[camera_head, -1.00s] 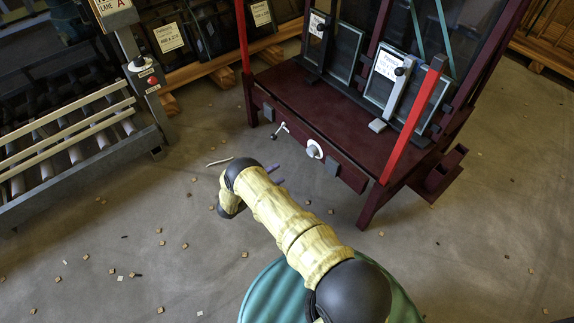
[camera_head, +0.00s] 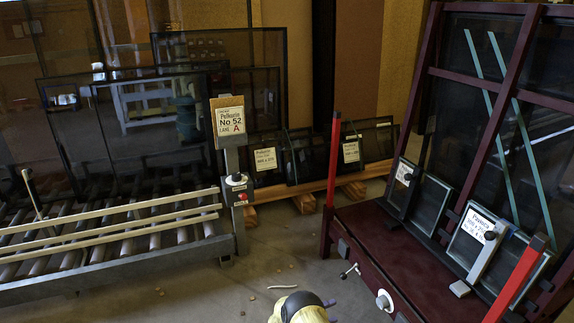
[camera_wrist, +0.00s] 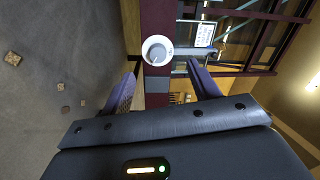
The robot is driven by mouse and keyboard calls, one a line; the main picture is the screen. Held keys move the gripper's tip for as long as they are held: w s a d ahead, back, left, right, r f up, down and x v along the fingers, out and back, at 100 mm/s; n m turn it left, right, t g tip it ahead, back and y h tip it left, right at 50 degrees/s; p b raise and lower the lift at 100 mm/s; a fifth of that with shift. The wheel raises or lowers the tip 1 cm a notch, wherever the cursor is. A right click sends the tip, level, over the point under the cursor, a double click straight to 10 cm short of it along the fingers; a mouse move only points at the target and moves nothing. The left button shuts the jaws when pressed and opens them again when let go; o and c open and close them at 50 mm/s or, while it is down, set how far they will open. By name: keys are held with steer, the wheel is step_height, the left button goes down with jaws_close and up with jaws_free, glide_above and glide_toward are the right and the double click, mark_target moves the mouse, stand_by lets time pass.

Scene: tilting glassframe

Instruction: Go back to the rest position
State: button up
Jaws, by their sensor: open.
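My gripper (camera_wrist: 163,72) is open and empty in the wrist view, with its two purple fingers spread apart. Beyond the fingertips is a round white knob (camera_wrist: 157,50) on the front of the dark red tilting frame; no contact with it shows. In the head view the same white knob (camera_head: 384,300) sits on the red frame's front (camera_head: 368,272), beside a small crank handle (camera_head: 349,271).
The frame (camera_head: 437,70) with red posts and several glass panes (camera_head: 478,245) fills the right. A roller conveyor (camera_head: 120,232) with a lane sign (camera_head: 229,120) stands left. Glass panes on wooden pallets (camera_head: 330,184) are behind. Bare floor (camera_head: 265,275) lies between, with small scraps.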

steer(key=w+a+r+n+t+y+p, duration=0.25)
steer(key=w+r+n+y, duration=0.35)
steer(key=r, duration=0.4)
steer(key=w+a+r+n+t+y+p, duration=0.1)
steer(key=w+a+r+n+t+y, duration=0.2)
steer(key=w+r, duration=0.55)
step_height(320, 180, up, 9)
steer(key=s+n+y+p, duration=0.1)
steer(key=s+n+y, duration=0.25)
steer(key=n, duration=0.25)
steer(key=s+r+n+g+y+p, duration=0.3)
steer(key=s+r+n+g+y, duration=0.15)
steer(key=s+r+n, duration=0.4)
steer(key=s+d+r+n+g+p, duration=0.1)
steer(key=s+d+r+n+g, duration=0.15)
steer(key=s, duration=0.65)
steer(key=s+d+r+n+g+p, duration=0.1)
steer(key=s+r, duration=0.2)
steer(key=s, duration=0.7)
steer(key=s+d+r+n+g+p, duration=0.1)
steer(key=s+d+r+n+g, duration=0.15)
steer(key=s, duration=0.65)
step_height(320, 180, up, 38)
steer(key=a+t+p, duration=0.1)
steer(key=p, duration=3.6)
steer(key=shift+w+f+m, duration=0.15)
steer(key=shift+w+m, duration=0.15)
steer(key=shift+m, duration=0.05)
